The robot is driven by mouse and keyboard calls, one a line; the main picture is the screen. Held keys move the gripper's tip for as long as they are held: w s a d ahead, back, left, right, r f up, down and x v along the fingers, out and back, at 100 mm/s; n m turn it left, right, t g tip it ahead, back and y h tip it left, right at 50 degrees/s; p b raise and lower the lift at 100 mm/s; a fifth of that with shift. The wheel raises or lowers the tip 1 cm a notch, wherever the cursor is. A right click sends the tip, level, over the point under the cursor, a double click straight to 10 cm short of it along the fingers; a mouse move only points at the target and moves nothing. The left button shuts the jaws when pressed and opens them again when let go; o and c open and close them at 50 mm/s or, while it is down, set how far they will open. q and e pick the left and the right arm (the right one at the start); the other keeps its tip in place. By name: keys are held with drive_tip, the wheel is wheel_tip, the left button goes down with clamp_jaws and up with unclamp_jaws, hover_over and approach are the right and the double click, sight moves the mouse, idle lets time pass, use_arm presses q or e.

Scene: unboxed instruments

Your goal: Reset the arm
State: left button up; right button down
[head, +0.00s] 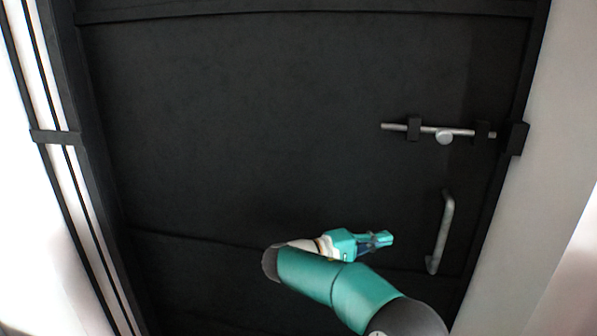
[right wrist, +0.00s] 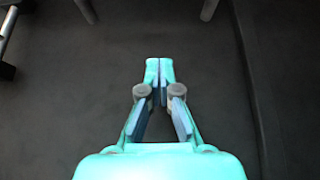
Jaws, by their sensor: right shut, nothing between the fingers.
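My right arm comes in from the bottom right of the head view. Its teal right gripper (head: 388,239) is in front of the lower part of a black door (head: 270,120), to the left of the door's handle. In the right wrist view the right gripper (right wrist: 159,62) has its two fingertips together, with nothing between them. The dark door surface (right wrist: 70,110) fills most of that view behind it. My left gripper is in neither view.
A silver sliding bolt (head: 430,129) with a round knob sits on the door's right side. A grey vertical pull handle (head: 442,230) is below it, to the right of my gripper. A black frame surrounds the door, with pale walls (head: 565,120) beyond.

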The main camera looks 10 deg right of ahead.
drive_tip(key=s+a+f+n+g+y+p, duration=0.1)
drive_tip(key=s+f+n+y+p, duration=0.25)
drive_tip(key=f, duration=0.95)
drive_tip(key=s+a+f+n+g+y+p, duration=0.1)
drive_tip(key=s+f+n+g+y, duration=0.15)
drive_tip(key=s+f+y, duration=0.7)
drive_tip(key=s+a+f+m+y+p, duration=0.3)
drive_tip(key=s+a+f+m+y, duration=0.1)
drive_tip(key=s, duration=0.5)
drive_tip(key=s+a+f+m+y+p, duration=0.4)
drive_tip(key=s+a+m, duration=0.2)
drive_tip(key=s, duration=0.4)
drive_tip(key=shift+a+f+m+t, duration=0.3)
drive_tip(key=shift+a+t, duration=0.05)
drive_tip(key=shift+a, duration=0.4)
